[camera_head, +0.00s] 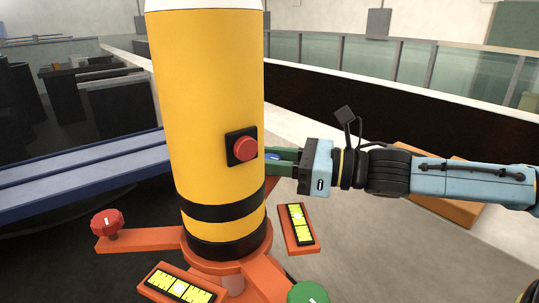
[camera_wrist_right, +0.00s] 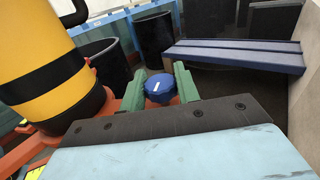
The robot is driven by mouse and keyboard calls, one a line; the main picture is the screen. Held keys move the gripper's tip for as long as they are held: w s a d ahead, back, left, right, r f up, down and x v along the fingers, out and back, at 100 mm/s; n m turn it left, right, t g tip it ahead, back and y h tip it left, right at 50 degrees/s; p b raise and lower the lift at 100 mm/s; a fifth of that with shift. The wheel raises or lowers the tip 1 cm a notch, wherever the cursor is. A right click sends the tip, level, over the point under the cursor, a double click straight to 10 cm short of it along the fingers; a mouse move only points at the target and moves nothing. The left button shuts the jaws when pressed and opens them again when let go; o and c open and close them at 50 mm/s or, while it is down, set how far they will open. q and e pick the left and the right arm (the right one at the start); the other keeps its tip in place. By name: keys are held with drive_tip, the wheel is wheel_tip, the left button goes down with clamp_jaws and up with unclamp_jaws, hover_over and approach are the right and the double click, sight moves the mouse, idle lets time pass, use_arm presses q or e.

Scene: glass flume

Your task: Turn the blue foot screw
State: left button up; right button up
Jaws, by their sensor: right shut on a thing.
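The blue foot screw (camera_wrist_right: 161,88) is a round blue knob with a white mark on top. In the right wrist view it sits between the green fingers of my right gripper (camera_wrist_right: 160,76), which is shut on it. In the head view the right gripper (camera_head: 273,157) reaches in from the right, its tips partly behind the yellow column (camera_head: 212,100). Only a sliver of blue shows there. The column has black bands and an orange footed base (camera_head: 140,240). A red foot screw (camera_head: 107,223) and a green foot screw (camera_head: 308,294) stand on other feet. My left gripper is not in view.
A red button (camera_head: 245,149) sits on the column. Two yellow level vials (camera_head: 296,223) (camera_head: 178,287) lie around the base. A blue bench (camera_head: 80,175) stands behind at left, an orange box (camera_head: 455,210) behind my right arm.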

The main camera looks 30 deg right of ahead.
drive_tip(key=shift+n+g+y, duration=0.4)
drive_tip(key=shift+g+y, duration=0.1)
